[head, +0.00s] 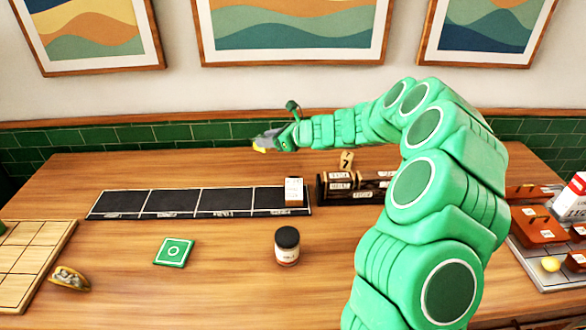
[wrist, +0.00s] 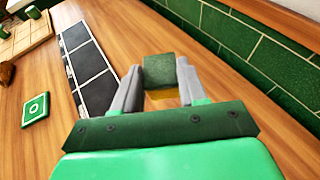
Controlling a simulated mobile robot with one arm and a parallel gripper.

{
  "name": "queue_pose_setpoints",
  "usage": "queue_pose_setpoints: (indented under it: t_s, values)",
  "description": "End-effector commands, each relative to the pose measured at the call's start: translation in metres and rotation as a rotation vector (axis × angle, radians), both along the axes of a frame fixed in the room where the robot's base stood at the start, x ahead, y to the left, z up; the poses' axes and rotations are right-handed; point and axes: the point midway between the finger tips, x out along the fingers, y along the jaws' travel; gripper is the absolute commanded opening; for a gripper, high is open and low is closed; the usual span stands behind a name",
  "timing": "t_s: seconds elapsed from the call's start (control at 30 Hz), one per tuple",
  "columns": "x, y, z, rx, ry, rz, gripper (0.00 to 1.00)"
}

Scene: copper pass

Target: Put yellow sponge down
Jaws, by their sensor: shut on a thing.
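My gripper (head: 268,142) is shut on the yellow sponge (head: 260,150) and holds it above the back part of the wooden table, left of the arm. In the wrist view the sponge (wrist: 160,72) sits between the two grey fingers of my gripper (wrist: 158,84). Its dark green face shows there, with a yellow part below it. Whether the sponge touches the table is hard to tell, but it appears raised.
A black strip (head: 167,201) with square sections lies mid-table; a white box (head: 294,191) stands at its right end. Dark labelled containers (head: 341,185) are beside it. A dark-lidded jar (head: 287,247) and a green square (head: 174,252) are in front. Bare wood surrounds them.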

Motion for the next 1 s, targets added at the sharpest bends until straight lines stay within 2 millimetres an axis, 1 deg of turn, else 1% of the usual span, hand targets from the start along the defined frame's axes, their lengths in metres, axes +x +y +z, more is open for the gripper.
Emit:
queue_pose_setpoints:
  t_s: [0.03,0.1,0.4,0.6,0.73,0.83,0.93,1.0]
  values:
    - [-0.005,-0.013,0.003,0.001,-0.003,0.003,0.13]
    - [-0.013,-0.027,0.006,0.001,-0.004,0.015,0.13]
    - [-0.056,-0.080,0.012,0.000,0.001,0.076,0.13]
    - [-0.083,-0.107,0.017,-0.004,0.002,0.109,0.13]
    - [-0.095,-0.117,0.018,-0.005,0.005,0.123,0.13]
    - [-0.100,-0.120,0.019,-0.004,0.008,0.132,0.13]
    - [-0.098,-0.121,0.017,-0.004,0.009,0.135,0.13]
    - [-0.093,-0.121,0.014,-0.005,0.010,0.135,0.13]
